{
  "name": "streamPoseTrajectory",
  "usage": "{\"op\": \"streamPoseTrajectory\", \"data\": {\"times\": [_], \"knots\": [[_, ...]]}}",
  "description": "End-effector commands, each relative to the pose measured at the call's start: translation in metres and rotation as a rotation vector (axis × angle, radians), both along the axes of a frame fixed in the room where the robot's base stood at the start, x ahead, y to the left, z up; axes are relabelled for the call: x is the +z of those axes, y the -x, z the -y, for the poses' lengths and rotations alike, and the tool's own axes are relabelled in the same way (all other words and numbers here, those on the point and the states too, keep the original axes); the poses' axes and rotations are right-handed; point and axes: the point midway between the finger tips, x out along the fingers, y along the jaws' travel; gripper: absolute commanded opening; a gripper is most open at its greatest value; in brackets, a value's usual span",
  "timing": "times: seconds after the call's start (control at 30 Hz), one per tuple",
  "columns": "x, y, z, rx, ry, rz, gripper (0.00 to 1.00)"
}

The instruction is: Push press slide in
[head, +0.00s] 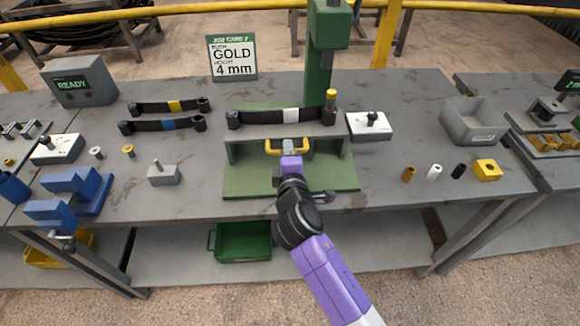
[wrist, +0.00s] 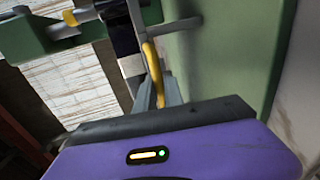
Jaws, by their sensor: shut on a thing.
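The green press (head: 320,70) stands at the back middle of the table, its ram above the right end of a black leaf spring (head: 262,118) with a white band. A gold bush (head: 331,98) stands upright at that right end. The slide's yellow handle (head: 273,149) sticks out at the front of the press, above its green base (head: 245,182). My gripper (head: 290,158) is shut on the handle. The wrist view shows the curved yellow handle (wrist: 153,75) between my fingers (wrist: 162,96); the fingertips partly hide it.
A job card (head: 232,58) reads gold, 4 mm. A grey box (head: 80,82) shows READY. Two banded springs (head: 165,106) lie left of the press. A white block (head: 369,126), a grey bin (head: 473,122) and several small bushes (head: 434,173) are on the right.

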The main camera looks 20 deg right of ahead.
Motion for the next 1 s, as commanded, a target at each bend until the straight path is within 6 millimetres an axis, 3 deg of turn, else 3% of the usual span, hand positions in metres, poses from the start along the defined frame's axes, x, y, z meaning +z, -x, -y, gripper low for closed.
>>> {"op": "streamPoseTrajectory", "data": {"times": [0.2, 0.4, 0.63, 1.0], "knots": [[-0.001, -0.046, 0.014, -0.001, -0.001, 0.0, 0.0], [-0.002, -0.073, 0.022, 0.0, 0.0, 0.0, 0.0], [-0.001, -0.086, 0.026, 0.0, 0.0, -0.001, 0.0], [0.001, -0.088, 0.027, 0.0, -0.001, 0.001, 0.0]]}}
